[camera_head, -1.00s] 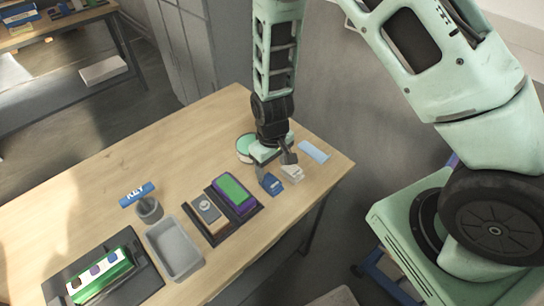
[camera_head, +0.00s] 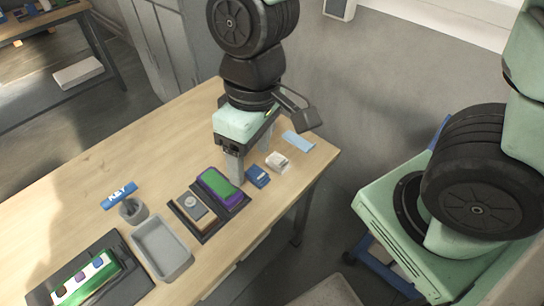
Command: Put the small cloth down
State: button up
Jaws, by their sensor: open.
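A small light-blue flat piece that looks like the cloth (camera_head: 298,141) lies on the wooden table (camera_head: 120,165) near its far right corner. My gripper (camera_head: 250,168) points down over the table, to the left of the cloth and apart from it. Its jaws are open and I see nothing held between them. The gripper and wrist hide the patch of table behind them.
A blue box (camera_head: 257,177) and a white box (camera_head: 277,162) stand close to the gripper's right. A purple-and-green block (camera_head: 218,185), a tan block (camera_head: 193,206), a grey bin (camera_head: 162,250) and a grey cup (camera_head: 132,211) are nearer. Bare table lies at left.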

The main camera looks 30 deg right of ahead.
jog(key=shift+n+h, duration=0.4)
jog(key=shift+n, duration=0.1)
jog(key=s+r, duration=0.2)
jog(key=s, duration=0.1)
jog(key=s+d, duration=0.1)
jog(key=s, duration=0.1)
jog(key=shift+d+r, duration=0.1)
jog(key=shift+r, duration=0.3)
